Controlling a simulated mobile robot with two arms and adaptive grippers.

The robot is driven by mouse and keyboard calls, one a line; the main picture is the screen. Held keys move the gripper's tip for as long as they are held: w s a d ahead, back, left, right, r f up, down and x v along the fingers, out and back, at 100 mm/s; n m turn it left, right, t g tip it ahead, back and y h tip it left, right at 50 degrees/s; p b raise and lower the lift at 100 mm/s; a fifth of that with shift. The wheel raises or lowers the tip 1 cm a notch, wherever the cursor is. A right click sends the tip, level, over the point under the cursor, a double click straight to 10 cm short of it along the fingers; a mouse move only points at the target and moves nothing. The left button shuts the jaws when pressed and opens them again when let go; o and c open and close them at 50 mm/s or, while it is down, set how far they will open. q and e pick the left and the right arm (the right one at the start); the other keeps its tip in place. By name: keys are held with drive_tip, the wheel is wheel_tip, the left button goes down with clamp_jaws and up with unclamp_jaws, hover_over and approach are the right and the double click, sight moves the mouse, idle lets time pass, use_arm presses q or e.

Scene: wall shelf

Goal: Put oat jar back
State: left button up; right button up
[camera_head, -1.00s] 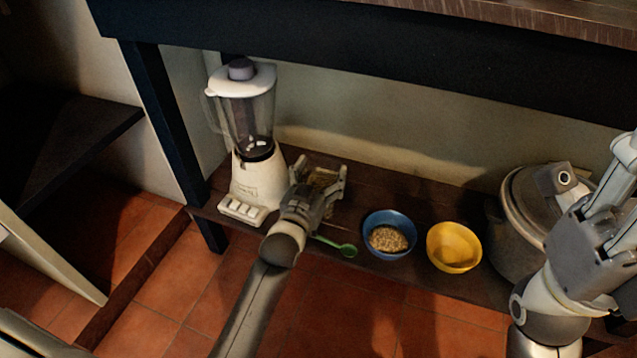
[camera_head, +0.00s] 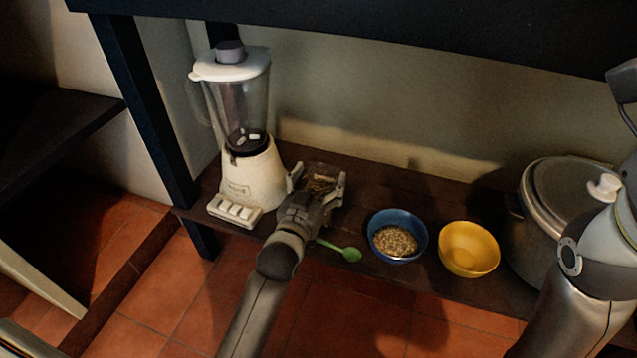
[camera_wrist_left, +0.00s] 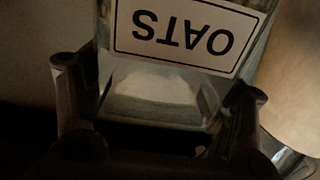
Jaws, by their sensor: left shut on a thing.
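The oat jar (camera_head: 323,176) is a clear container between the fingers of my left gripper (camera_head: 318,178), just right of the blender on the low shelf. My left gripper is shut on it. In the left wrist view the jar (camera_wrist_left: 185,40) shows its white OATS label upside down, with pale contents visible through the clear wall and dark fingers on both sides. I cannot tell whether the jar's base touches the shelf. My right arm (camera_head: 595,270) shows at the right edge; its gripper is not clearly in view.
The white blender (camera_head: 253,178) stands close left of the jar. A green spoon (camera_head: 350,254), a blue bowl (camera_head: 375,245) with oats, a yellow bowl (camera_head: 468,250) and a metal pot (camera_head: 535,230) sit to the right on the low shelf (camera_head: 420,190). A dark upper board hangs above.

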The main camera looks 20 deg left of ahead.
idle(0.3)
use_arm(q)
drive_tip(key=o, duration=1.9)
drive_tip(key=shift+f, duration=0.1)
